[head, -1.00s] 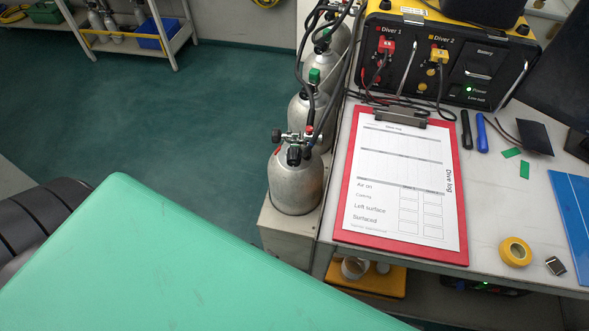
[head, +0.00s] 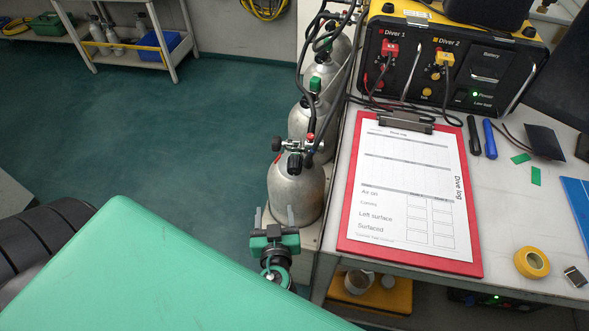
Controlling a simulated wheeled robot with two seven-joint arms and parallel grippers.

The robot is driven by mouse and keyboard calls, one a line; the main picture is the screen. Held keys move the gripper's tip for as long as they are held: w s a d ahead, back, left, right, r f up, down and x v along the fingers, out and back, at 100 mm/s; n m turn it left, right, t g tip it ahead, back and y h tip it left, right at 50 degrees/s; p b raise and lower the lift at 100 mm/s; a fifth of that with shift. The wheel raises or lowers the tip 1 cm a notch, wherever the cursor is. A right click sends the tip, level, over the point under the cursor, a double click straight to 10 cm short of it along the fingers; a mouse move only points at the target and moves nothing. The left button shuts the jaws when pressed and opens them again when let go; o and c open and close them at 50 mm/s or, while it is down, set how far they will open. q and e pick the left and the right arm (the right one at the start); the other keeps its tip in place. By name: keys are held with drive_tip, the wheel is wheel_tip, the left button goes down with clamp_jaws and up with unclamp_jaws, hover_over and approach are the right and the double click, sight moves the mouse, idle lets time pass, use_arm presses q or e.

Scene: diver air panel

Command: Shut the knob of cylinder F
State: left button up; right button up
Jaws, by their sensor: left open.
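Several grey gas cylinders stand in a row along the left side of the bench. The nearest cylinder (head: 296,192) has a valve on top with a black side knob (head: 277,144) on its left and another black knob (head: 295,163) facing me. The cylinder behind it has a green knob (head: 315,85). I can read no letter on any cylinder, so I cannot tell which is F. My left gripper (head: 275,212) is open and empty, its two fingers pointing away from me, just in front of the nearest cylinder's lower body and below its valve. My right gripper is out of view.
Hoses run from the valves beside the black and yellow diver panel (head: 445,70). A red clipboard (head: 348,225) with a dive log, yellow tape (head: 531,263) and pens lie on the bench (head: 500,215). The green floor (head: 150,150) left of the cylinders is clear.

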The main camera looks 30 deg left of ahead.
sight(294, 172)
use_arm(q)
drive_tip(key=w+d+r+t, duration=0.2)
drive_tip(key=d+r+t, duration=0.1)
drive_tip(key=d+r, duration=0.1)
drive_tip(key=shift+h, duration=0.3)
drive_tip(key=p+x, duration=0.3)
drive_tip(key=x, duration=0.7)
drive_tip(key=shift+a, duration=0.1)
drive_tip(key=shift+w+a+f+p, duration=0.15)
drive_tip(key=shift+w+a+p, duration=0.15)
drive_tip(key=shift+w, duration=0.35)
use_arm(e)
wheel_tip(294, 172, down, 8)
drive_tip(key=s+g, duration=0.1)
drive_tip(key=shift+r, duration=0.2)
use_arm(q)
drive_tip(key=shift+m, duration=0.3)
drive_tip(key=c, duration=1)
